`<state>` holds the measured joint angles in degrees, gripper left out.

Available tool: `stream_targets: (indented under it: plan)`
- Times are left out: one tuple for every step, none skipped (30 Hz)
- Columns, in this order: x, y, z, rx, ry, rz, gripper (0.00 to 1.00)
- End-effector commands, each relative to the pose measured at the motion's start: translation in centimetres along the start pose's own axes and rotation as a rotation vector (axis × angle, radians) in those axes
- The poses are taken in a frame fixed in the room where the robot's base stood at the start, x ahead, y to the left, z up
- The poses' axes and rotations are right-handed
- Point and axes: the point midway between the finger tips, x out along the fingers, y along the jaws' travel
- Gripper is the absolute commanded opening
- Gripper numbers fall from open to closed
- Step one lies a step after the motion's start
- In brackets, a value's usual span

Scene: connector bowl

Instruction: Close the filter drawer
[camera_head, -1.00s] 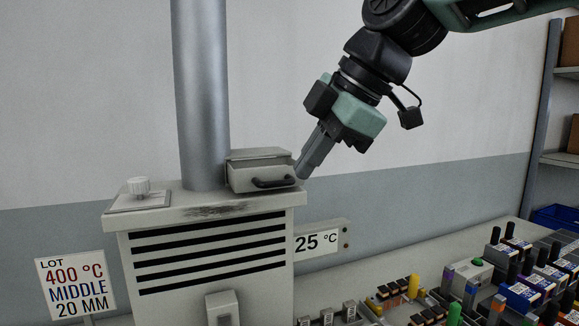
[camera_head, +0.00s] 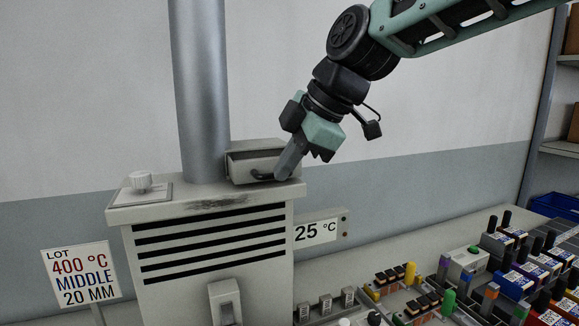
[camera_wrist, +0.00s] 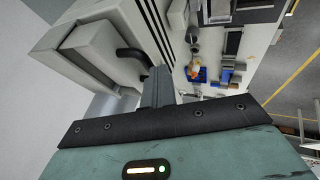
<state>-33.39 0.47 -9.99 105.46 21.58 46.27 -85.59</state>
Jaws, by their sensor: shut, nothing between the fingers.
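The filter drawer (camera_head: 245,168) is in a small grey box on top of the light grey machine, beside the metal pipe. Its dark curved handle (camera_head: 262,176) shows at the front. My gripper (camera_head: 280,175) is shut and empty, pointing down and left, with its fingertips at the right part of the drawer front. It covers the right end of the handle. In the wrist view the handle (camera_wrist: 131,61) is just beyond my closed fingers (camera_wrist: 158,85); I cannot tell whether they touch. How far the drawer stands out is unclear.
The pipe (camera_head: 200,90) rises just left of the drawer. Several small parts crowd the bench at lower right.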

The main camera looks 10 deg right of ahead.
Motion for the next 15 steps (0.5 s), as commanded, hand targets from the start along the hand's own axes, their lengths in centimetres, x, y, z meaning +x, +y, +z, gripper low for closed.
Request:
stream_targets:
  plan:
    - [0.7, 1.0, 0.1, 0.002, -0.002, 0.002, 0.00]
    - [1.0, 1.6, 0.2, 0.003, -0.002, 0.001, 0.00]
    - [1.4, 2.3, 0.2, 0.003, -0.002, 0.000, 0.00]
    - [1.6, 2.9, 0.2, 0.002, -0.001, 0.000, 0.00]
    - [1.8, 3.5, 0.2, 0.002, -0.002, 0.001, 0.00]
    - [2.0, 4.2, 0.2, 0.002, -0.002, 0.001, 0.00]
    - [2.3, 4.6, 0.2, 0.002, -0.002, 0.000, 0.00]
    - [2.4, 5.0, 0.2, 0.001, -0.002, 0.000, 0.00]
    - [2.6, 5.5, 0.2, 0.002, -0.002, -0.001, 0.00]
    - [2.7, 5.7, 0.2, 0.001, -0.001, -0.001, 0.00]
    - [2.8, 5.9, 0.2, 0.001, 0.000, 0.000, 0.00]
    - [2.9, 6.1, 0.2, 0.001, 0.000, 0.001, 0.00]
    - [2.9, 6.2, 0.2, 0.001, 0.000, 0.001, 0.00]
    - [2.9, 6.2, 0.2, 0.001, 0.000, 0.001, 0.00]
    - [3.0, 6.3, 0.2, 0.001, 0.000, 0.002, 0.00]
